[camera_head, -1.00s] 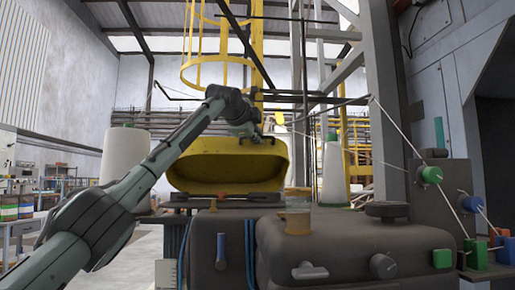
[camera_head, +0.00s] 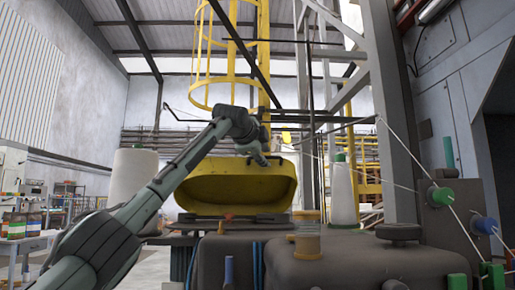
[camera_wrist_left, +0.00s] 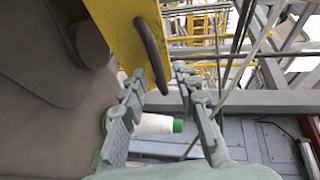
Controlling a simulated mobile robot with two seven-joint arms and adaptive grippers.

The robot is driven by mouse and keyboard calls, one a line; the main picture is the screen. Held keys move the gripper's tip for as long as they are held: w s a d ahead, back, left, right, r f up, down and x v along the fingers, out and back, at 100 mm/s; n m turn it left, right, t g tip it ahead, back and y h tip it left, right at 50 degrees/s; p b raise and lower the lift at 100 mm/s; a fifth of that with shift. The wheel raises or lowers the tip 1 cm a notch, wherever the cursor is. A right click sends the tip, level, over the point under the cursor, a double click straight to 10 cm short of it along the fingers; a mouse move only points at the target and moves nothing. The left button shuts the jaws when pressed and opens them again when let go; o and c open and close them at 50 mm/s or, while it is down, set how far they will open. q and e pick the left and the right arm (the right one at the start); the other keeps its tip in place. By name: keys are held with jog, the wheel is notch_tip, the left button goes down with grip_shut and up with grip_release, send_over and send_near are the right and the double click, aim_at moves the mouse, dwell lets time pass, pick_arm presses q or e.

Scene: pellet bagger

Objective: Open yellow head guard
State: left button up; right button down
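The yellow head guard (camera_head: 238,188) is tilted up on top of the dark machine, its hollow inner side facing me. In the left wrist view the guard (camera_wrist_left: 118,32) fills the upper middle, with a dark curved handle (camera_wrist_left: 151,52) on it. My left gripper (camera_head: 263,160) is at the guard's upper right edge. In the wrist view its fingers (camera_wrist_left: 160,73) are spread apart, and the handle's lower end shows between the fingertips. I cannot tell whether they touch it. My right gripper is not in view.
A white cone spool (camera_head: 343,195) stands right of the guard and a larger white spool (camera_head: 134,174) to its left. The dark machine (camera_head: 365,262) fills the front, with coloured knobs at right. A yellow caged ladder (camera_head: 226,92) and grey posts rise behind.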

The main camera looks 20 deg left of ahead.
pick_arm(q)
jog(key=s+r, duration=0.2)
jog(key=s, duration=0.9)
jog(key=shift+r, duration=0.1)
